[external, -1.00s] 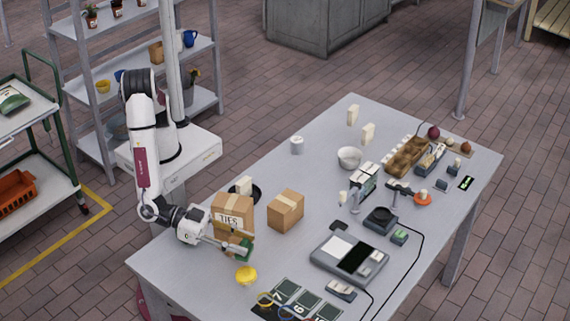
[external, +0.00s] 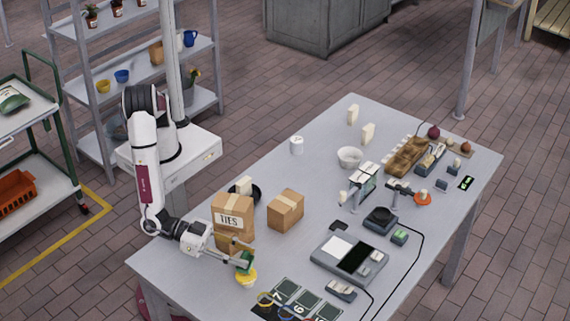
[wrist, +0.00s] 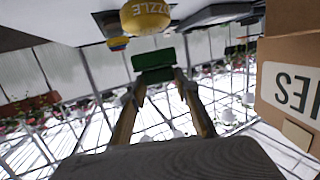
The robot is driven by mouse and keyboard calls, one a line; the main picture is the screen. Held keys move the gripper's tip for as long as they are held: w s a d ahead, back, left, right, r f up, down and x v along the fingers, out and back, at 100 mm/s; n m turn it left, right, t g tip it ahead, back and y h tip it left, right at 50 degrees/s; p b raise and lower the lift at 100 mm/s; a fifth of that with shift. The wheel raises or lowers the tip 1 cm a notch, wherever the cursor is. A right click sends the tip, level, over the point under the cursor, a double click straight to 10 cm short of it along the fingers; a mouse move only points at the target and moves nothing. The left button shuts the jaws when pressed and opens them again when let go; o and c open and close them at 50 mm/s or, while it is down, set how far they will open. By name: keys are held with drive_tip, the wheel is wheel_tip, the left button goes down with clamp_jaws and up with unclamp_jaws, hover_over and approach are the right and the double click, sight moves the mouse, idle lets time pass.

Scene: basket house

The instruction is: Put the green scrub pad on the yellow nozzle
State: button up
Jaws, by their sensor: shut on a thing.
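The green scrub pad (external: 247,258) is held between the fingertips of my gripper (external: 241,263). In the wrist view the pad (wrist: 152,59) sits across the ends of the two fingers (wrist: 160,84). The yellow nozzle (external: 246,279) stands on the table near its front left edge, and the pad appears just above its top in the external view. In the wrist view, which is upside down, the nozzle (wrist: 146,18) shows printed lettering and a gap separates it from the pad. I cannot tell how well the two line up in depth.
Stacked cardboard boxes (external: 228,207), the upper marked TIES, stand close behind my gripper; their side (wrist: 292,85) shows at the wrist view's right. Another box (external: 286,210) stands farther right. Dark numbered cards (external: 284,291) lie right of the nozzle. The table left of the nozzle is clear.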

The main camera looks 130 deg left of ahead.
drive_tip(key=shift+f, duration=0.95)
drive_tip(key=shift+f, duration=0.1)
drive_tip(key=o, duration=1.1)
drive_tip(key=shift+v, duration=6.05)
drive_tip(key=shift+w, duration=0.15)
